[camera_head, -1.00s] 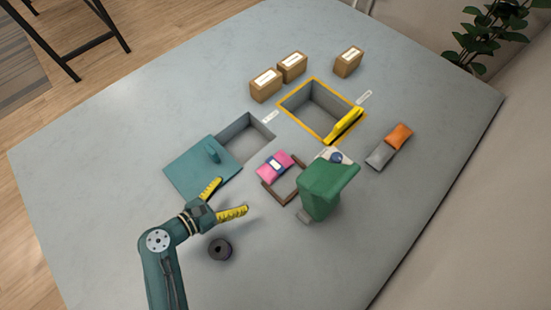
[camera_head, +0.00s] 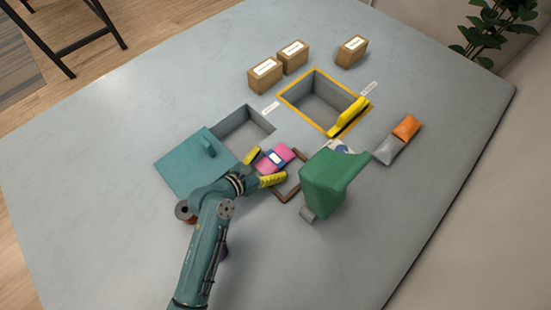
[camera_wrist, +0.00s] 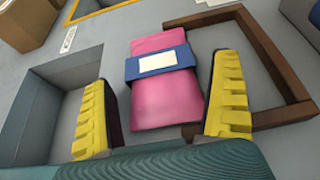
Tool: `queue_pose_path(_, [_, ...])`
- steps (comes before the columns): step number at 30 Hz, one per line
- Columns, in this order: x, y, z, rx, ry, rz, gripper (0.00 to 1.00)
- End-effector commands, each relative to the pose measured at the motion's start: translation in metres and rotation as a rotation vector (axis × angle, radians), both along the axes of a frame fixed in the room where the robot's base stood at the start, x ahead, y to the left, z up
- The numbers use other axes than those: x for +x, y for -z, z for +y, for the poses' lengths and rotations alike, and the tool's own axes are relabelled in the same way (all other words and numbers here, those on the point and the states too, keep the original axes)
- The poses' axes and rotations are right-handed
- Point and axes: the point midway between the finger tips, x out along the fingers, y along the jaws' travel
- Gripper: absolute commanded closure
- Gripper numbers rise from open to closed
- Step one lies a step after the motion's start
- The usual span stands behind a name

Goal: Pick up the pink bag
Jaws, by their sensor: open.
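The pink bag (camera_head: 265,166) has a blue band with a white label. It lies at the left side of a brown frame (camera_head: 288,193), which is partly hidden by the bag. In the wrist view the pink bag (camera_wrist: 155,100) lies between the yellow fingers of my gripper (camera_wrist: 165,120), with space visible beside each finger. My gripper (camera_head: 262,168) is open, with one finger on either side of the near part of the bag. I cannot tell whether the fingers touch the bag.
A teal lid (camera_head: 190,165) lies left of an open square bin (camera_head: 268,128). A yellow-rimmed bin (camera_head: 291,104) with a yellow handled piece (camera_head: 350,116) is farther back. A green container (camera_head: 328,180) stands close right of the brown frame. An orange-and-grey bag (camera_head: 405,128) lies far right.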

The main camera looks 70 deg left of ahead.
Motion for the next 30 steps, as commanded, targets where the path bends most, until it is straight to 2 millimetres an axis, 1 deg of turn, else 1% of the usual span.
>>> queue_pose_path(4, [0.000,0.000,0.000,-0.001,0.000,0.000,0.06])
queue_pose_path(5, [0.000,0.000,0.000,-0.001,0.000,0.000,0.08])
queue_pose_path(6, [0.000,0.000,0.000,-0.001,0.000,0.000,0.15])
queue_pose_path(8, [-0.001,0.000,0.000,-0.001,0.000,0.000,0.27])
queue_pose_path(9, [-0.001,0.000,0.000,-0.001,0.000,0.000,0.35])
queue_pose_path(14, [-0.001,0.000,0.000,0.000,0.000,0.001,0.65])
queue_pose_path(15, [-0.001,0.000,0.000,0.000,0.000,0.001,0.73])
queue_pose_path(16, [-0.001,-0.001,0.000,0.000,-0.001,0.000,0.76])
queue_pose_path(17, [-0.001,-0.001,0.000,0.000,-0.001,0.000,0.77])
queue_pose_path(23, [-0.001,-0.003,0.000,0.000,-0.001,0.000,0.77])
queue_pose_path(26, [-0.001,-0.014,0.000,0.001,-0.001,-0.001,0.77])
queue_pose_path(29, [0.000,-0.034,0.000,0.002,-0.001,0.000,0.77])
queue_pose_path(30, [-0.001,-0.043,0.000,0.002,0.000,0.000,0.77])
